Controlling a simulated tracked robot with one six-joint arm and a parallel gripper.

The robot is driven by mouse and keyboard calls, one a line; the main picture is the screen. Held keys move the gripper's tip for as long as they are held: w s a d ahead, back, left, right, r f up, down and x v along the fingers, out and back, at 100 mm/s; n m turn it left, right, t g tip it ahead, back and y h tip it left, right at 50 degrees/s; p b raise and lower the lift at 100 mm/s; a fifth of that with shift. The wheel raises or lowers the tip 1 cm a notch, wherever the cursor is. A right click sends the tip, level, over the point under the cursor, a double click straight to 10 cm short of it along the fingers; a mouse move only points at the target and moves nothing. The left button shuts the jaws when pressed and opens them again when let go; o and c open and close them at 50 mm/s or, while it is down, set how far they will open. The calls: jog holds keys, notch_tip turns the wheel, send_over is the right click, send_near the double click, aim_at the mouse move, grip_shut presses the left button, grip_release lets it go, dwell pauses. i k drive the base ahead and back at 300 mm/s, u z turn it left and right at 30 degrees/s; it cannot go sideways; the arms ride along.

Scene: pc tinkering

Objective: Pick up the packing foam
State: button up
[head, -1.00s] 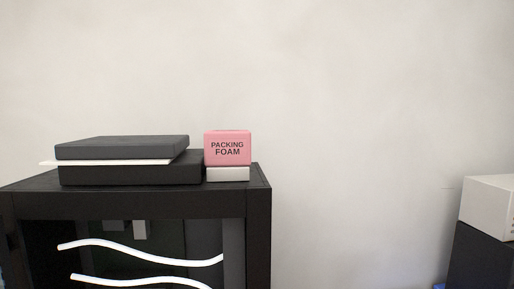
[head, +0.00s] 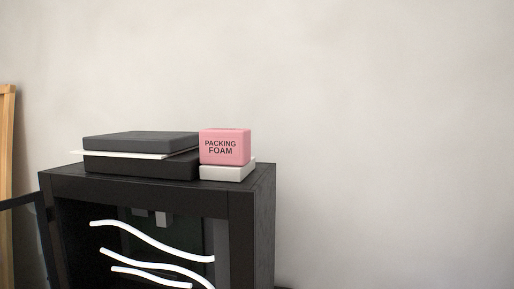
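The packing foam (head: 225,147) is a pink block with "PACKING FOAM" in dark print on its front face. In the head view it rests on a low white block (head: 227,172). Both stand near the right end of the top of a black computer case (head: 255,184). The foam stands right beside a stack of dark boxes; I cannot tell whether they touch. My gripper is not in view.
Dark flat boxes (head: 140,141) with a thin white sheet between them lie left of the foam. White curved strips (head: 150,238) show in the case's open side. A wooden frame (head: 6,150) stands at the far left. The space above and right of the foam is clear.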

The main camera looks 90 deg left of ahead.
aim_at(224, 147)
jog(key=z, duration=0.15)
jog(key=i, duration=0.35)
jog(key=u, duration=4.8)
